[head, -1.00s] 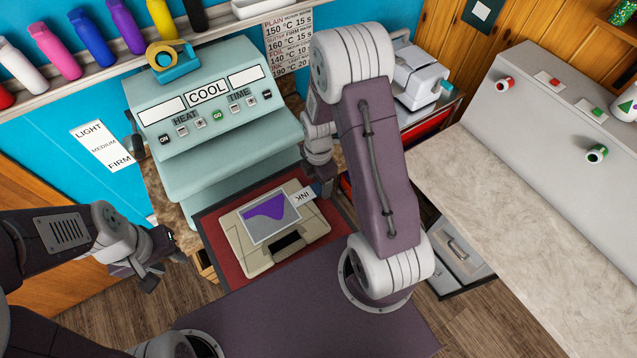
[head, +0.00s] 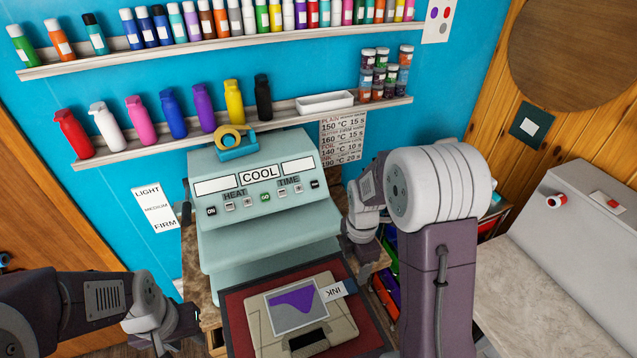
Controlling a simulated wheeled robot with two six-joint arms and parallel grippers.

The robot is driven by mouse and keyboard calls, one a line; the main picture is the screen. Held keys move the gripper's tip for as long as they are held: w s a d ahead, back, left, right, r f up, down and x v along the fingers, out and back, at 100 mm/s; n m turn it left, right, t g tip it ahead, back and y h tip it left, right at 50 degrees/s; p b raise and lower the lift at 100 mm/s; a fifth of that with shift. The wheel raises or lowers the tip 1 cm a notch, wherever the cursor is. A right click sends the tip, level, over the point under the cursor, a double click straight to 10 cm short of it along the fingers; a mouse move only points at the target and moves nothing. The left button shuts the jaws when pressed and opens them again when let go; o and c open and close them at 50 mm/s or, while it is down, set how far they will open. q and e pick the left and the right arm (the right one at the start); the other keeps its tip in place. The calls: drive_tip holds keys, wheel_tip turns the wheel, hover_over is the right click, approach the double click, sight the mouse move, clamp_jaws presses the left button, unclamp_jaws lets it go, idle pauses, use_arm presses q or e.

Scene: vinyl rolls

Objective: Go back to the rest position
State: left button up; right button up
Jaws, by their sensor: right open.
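My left gripper (head: 182,325) is at the lower left of the head view, left of the press. It is dark and seen side-on, so its jaws cannot be made out. My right gripper (head: 362,258) hangs below its wrist, just right of the press, open, with nothing seen in it. The pale green heat press (head: 265,228) shows COOL on its display. In front of it, a beige item (head: 340,325) with a grey and purple print (head: 297,305) and an INK label (head: 333,291) lies on the red pad (head: 240,318). Neither gripper touches them.
Two wall shelves hold bottles; the lower shelf (head: 180,140) also carries a white tray (head: 325,102) and jars. A tape dispenser (head: 238,149) sits on the press. Coloured rolls (head: 386,292) stand behind my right arm.

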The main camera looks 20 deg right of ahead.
drive_tip(key=a+f+b, duration=0.1)
drive_tip(key=b, duration=0.1)
drive_tip(key=a+f+b, duration=0.1)
drive_tip(key=b, duration=0.2)
drive_tip(key=shift+s+a+f+n+t, duration=0.25)
drive_tip(key=shift+s+f+n+t, duration=0.05)
drive_tip(key=shift+s+f+t, duration=0.1)
drive_tip(key=s+m, duration=0.1)
drive_tip(key=m, duration=0.1)
drive_tip(key=s+a+m+b, duration=0.1)
drive_tip(key=m, duration=0.1)
drive_tip(key=s+a+f+m+b, duration=0.1)
drive_tip(key=s+m, duration=0.1)
drive_tip(key=shift+s+f, duration=0.1)
drive_tip(key=s+m, duration=0.1)
drive_tip(key=m, duration=0.1)
drive_tip(key=s+m, duration=0.1)
drive_tip(key=m, duration=0.1)
drive_tip(key=s+m, duration=0.1)
drive_tip(key=m, duration=0.2)
drive_tip(key=shift+s+a+f, duration=0.1)
drive_tip(key=shift+a+f, duration=0.2)
drive_tip(key=shift+f, duration=0.05)
drive_tip(key=m, duration=0.3)
drive_tip(key=shift+s+f, duration=0.25)
drive_tip(key=shift+s, duration=0.1)
drive_tip(key=m, duration=0.3)
drive_tip(key=shift+w+d+m, duration=0.1)
drive_tip(key=shift+w+m, duration=0.2)
drive_tip(key=shift+m, duration=0.1)
